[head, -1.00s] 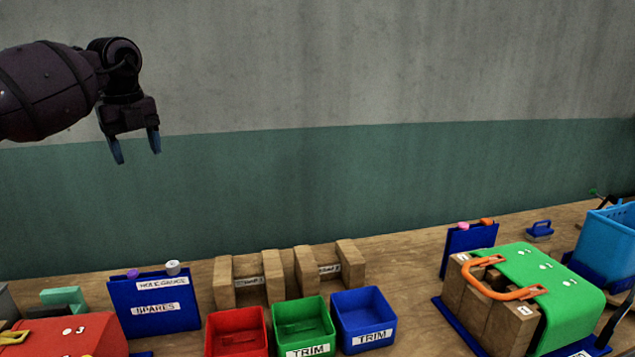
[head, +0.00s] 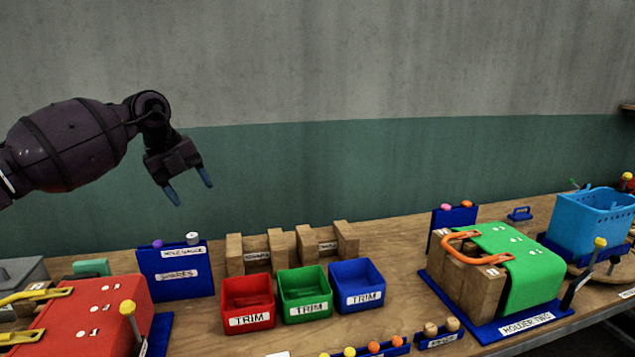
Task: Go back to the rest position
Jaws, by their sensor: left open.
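My left gripper (head: 188,187) is open and empty. It hangs in the air before the wall at the upper left, fingers pointing down, above and behind the bench. It is apart from everything on the bench. My right gripper is not in the head view.
The air around the gripper is clear.

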